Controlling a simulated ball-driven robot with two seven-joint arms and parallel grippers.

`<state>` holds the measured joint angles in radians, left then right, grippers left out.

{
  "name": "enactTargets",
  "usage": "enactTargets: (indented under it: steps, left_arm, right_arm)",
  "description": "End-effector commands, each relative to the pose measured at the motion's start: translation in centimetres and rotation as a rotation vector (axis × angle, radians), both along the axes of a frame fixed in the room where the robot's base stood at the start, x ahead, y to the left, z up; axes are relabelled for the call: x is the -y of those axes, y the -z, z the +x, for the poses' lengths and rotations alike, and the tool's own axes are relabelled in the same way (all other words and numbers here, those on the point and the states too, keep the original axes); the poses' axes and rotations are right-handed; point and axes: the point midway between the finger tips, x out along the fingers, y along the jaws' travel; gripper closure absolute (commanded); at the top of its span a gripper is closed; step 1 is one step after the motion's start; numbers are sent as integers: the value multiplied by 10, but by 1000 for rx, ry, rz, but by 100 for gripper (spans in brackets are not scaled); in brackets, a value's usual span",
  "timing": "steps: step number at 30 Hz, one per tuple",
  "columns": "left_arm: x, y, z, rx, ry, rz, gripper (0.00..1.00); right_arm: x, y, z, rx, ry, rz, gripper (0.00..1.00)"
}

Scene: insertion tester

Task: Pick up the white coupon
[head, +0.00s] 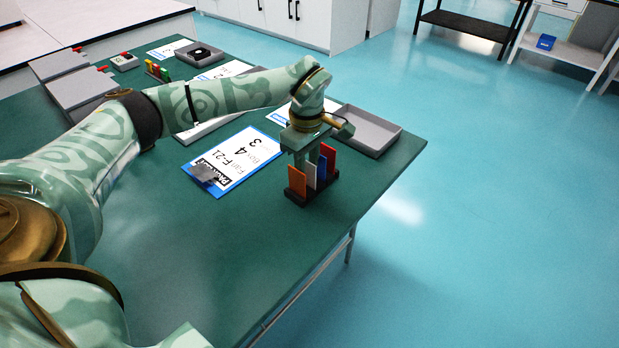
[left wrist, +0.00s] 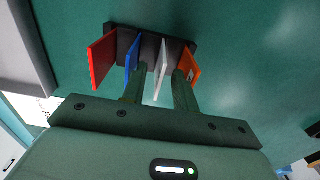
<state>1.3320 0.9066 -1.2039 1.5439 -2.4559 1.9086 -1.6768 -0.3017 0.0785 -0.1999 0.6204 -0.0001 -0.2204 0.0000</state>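The white coupon (head: 310,174) stands upright in a dark slotted rack (head: 302,202) near the table's right edge, between an orange coupon (head: 297,181) and a blue one (head: 321,172). A red coupon (head: 328,157) is at the far end of the rack. My left gripper (head: 313,155) is over the rack, fingers pointing down. In the left wrist view, the white coupon (left wrist: 163,72) is between the two parted fingers (left wrist: 161,80), with gaps visible on both sides. One finger is on the blue coupon's side, the other on the orange coupon's side. My right gripper is not in view.
A clipboard (head: 240,155) with a printed sheet lies left of the rack. A grey tray (head: 375,148) is behind it at the table's right edge. Another rack of coloured coupons (head: 157,70) stands at the far left. The table's near part is clear.

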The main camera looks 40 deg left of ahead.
Motion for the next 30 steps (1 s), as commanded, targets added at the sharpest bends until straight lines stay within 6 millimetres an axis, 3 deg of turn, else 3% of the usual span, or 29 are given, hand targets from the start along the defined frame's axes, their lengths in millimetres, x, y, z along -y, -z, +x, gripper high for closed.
enactTargets:
  steps: [1, 5, 11, 14, 15, 25, 30]
  left_arm:
    - [0, 18, 0, -9, 0, -1, 71]
    - [0, 30, 0, -4, 0, 0, 71]
    - [0, 27, 0, 0, 0, 0, 71]
    - [0, 27, 0, -1, 0, 0, 99]
    - [0, 27, 0, -1, 0, 0, 100]
    - [0, 25, 0, 0, 0, 0, 100]
    - [0, -4, 0, 6, -1, 1, 100]
  right_arm:
    - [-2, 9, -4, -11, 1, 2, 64]
    - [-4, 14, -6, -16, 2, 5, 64]
    - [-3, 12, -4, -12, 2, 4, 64]
    - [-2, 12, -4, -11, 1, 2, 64]
    - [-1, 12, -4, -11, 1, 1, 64]
    - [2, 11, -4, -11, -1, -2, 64]
    - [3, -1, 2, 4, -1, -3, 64]
